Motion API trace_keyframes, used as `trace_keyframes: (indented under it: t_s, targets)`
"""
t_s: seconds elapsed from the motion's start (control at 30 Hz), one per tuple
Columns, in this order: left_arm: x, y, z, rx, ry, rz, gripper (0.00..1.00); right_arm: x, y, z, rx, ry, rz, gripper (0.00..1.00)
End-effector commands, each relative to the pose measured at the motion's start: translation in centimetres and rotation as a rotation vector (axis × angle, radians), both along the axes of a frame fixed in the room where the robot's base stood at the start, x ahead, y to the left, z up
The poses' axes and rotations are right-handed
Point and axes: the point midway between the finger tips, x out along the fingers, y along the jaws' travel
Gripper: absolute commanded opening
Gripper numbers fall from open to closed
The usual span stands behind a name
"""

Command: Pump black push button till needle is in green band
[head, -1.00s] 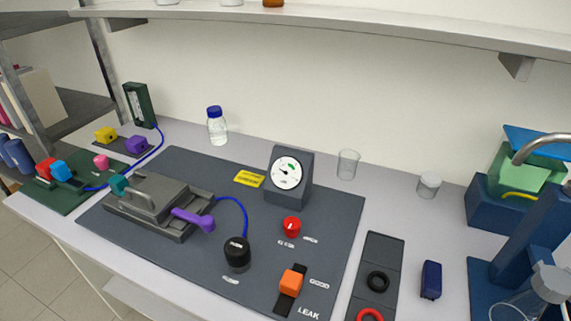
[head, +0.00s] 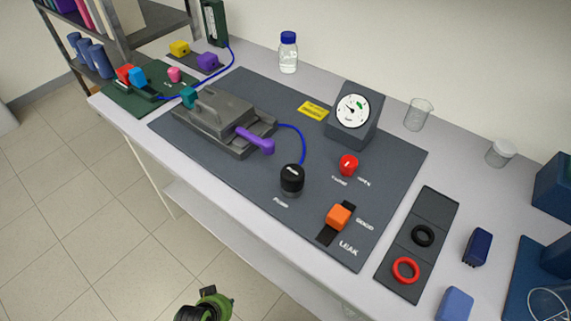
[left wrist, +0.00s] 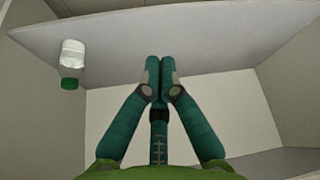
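The black push button (head: 292,180), a round knob on a dark base marked PUMP, stands on the grey board in the head view. Behind it is the gauge (head: 352,112), with a white dial and a green band at its upper right. The thin needle seems to point to the upper left, outside the green, but it is small. My left gripper (left wrist: 158,66) shows in the left wrist view with its fingertips together and nothing between them. A green and black part of my arm shows low in the head view, well away from the button. My right gripper is not in view.
Near the button are a red knob (head: 348,165), an orange slider (head: 338,217) marked LEAK, and a grey clamp with a purple lever (head: 256,141). A blue tube (head: 303,145) curves behind the button. Floor lies before the bench. A bottle (left wrist: 71,60) shows in the wrist view.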

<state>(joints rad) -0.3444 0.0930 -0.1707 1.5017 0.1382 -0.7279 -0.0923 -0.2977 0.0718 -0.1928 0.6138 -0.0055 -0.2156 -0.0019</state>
Motion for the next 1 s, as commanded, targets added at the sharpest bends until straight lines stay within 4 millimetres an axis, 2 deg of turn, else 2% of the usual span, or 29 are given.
trace_keyframes:
  t_s: [0.03, 0.2, 0.33, 0.57, 0.6, 0.63, 0.7, 0.8, 0.9, 1.0]
  targets:
    - [1.4, -0.5, 2.4, -0.016, -0.033, -0.007, 0.0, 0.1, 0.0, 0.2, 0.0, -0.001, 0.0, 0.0]
    - [4.8, -1.9, 10.3, -0.061, -0.127, -0.043, 0.0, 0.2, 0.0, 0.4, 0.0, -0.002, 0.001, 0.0]
    - [6.2, -2.9, 16.8, -0.092, -0.201, -0.08, 0.0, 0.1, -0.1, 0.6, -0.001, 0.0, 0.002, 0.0]
    - [6.6, -4.5, 27.3, -0.137, -0.335, -0.163, 0.0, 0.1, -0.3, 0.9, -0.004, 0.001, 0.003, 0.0]
    - [8.1, -5.6, 29.9, -0.175, -0.423, -0.199, 0.0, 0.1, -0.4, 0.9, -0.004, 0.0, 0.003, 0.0]
    - [8.8, -6.3, 31.7, -0.197, -0.476, -0.222, 0.0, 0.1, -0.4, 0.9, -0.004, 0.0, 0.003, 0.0]
    - [9.8, -7.6, 35.6, -0.242, -0.59, -0.27, 0.0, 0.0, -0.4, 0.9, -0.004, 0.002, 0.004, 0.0]
    - [10.4, -8.9, 40.0, -0.289, -0.719, -0.325, 0.0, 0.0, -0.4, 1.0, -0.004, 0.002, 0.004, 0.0]
    - [10.6, -9.7, 42.9, -0.317, -0.802, -0.359, 0.0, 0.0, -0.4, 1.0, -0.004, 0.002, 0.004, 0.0]
    - [10.5, -10.0, 44.3, -0.331, -0.841, -0.376, 0.0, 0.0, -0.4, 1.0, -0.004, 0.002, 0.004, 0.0]
